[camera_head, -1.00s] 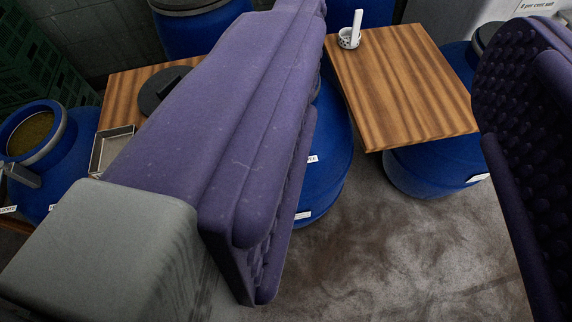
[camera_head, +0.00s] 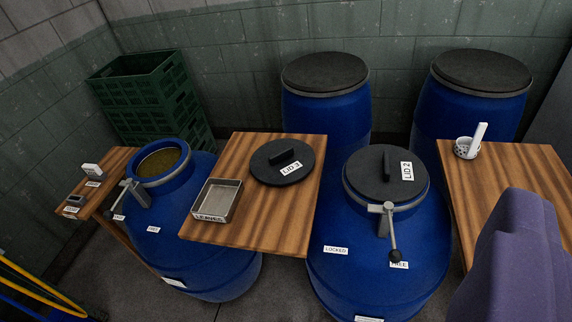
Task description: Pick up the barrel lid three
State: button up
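Barrel lid three is a round black lid (camera_head: 283,164) with a raised bar handle and a white "LID 3" label. It lies flat on the middle wooden board (camera_head: 290,222), near its far right corner. My gripper (camera_head: 522,258) shows only as a purple padded finger at the lower right edge. It is apart from the lid, well to its right in the picture. The other finger is out of view, so its opening cannot be judged.
A metal tray (camera_head: 238,203) labelled "LEAVES" sits left of the lid. An open blue barrel (camera_head: 215,265) stands left; a barrel closed by lid two (camera_head: 385,172), with a clamp lever, stands right. Green crates (camera_head: 140,90) stand behind.

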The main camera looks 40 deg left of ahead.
aim_at(280, 162)
jog(key=i+j+u, duration=0.2)
jog(key=i+j, duration=0.2)
jog(key=i+j+u, duration=0.15)
jog(key=i+j, duration=0.15)
jog(key=i+j+u, duration=0.2)
jog(key=i, duration=0.3)
jog(key=i+j+u, duration=0.2)
jog(key=i, duration=0.25)
jog(key=j, duration=0.1)
